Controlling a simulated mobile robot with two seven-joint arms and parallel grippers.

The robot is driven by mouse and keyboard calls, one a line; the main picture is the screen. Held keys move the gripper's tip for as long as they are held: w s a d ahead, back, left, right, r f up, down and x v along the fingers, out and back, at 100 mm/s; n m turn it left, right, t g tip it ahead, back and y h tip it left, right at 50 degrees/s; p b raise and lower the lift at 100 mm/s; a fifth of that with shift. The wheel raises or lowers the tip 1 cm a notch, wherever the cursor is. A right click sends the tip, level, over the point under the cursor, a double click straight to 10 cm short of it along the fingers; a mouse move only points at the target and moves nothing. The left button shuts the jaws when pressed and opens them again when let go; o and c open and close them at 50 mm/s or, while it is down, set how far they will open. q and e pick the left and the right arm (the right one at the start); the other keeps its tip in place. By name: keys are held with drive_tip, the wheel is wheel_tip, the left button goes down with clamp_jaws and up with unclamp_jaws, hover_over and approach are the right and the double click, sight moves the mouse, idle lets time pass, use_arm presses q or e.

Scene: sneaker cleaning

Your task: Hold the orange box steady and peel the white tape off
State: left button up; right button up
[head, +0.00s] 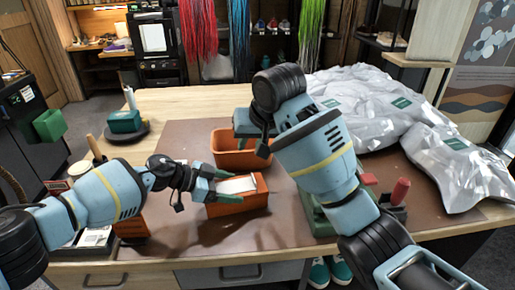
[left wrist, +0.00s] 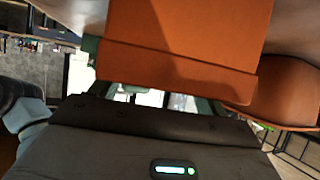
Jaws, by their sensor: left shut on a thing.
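The orange box (head: 240,204) sits on the brown mat with the white tape (head: 237,185) across its top. My left gripper (head: 213,184) is shut on the left end of the box. In the left wrist view the orange box (left wrist: 180,60) fills the upper middle, just ahead of the gripper, whose fingers are mostly hidden behind it. My right gripper (head: 254,131) hangs above and behind the box, over a larger orange bin, apart from the tape. Its fingertips are partly hidden by its own arm, so I cannot tell its opening.
The larger orange bin (head: 228,158) stands right behind the box. A green and black tool with a red handle (head: 400,191) is to the right. Silver bags (head: 375,105) cover the back right. A green block (head: 124,121) on a dark disc is at left.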

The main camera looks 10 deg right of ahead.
drive_tip(key=shift+s+d+f+g+h, duration=0.5)
drive_tip(key=shift+s+d+f+h, duration=0.15)
drive_tip(key=shift+h, duration=0.35)
approach(234, 184)
drive_tip(key=shift+n, duration=0.3)
drive_tip(key=w+d+f, duration=0.1)
drive_tip(key=f, duration=0.1)
drive_tip(key=w+d+f, duration=0.1)
drive_tip(key=d+f, duration=0.1)
drive_tip(key=w+d+f, duration=0.2)
drive_tip(key=shift+w, duration=0.1)
drive_tip(key=shift+c, duration=0.3)
clamp_jaws()
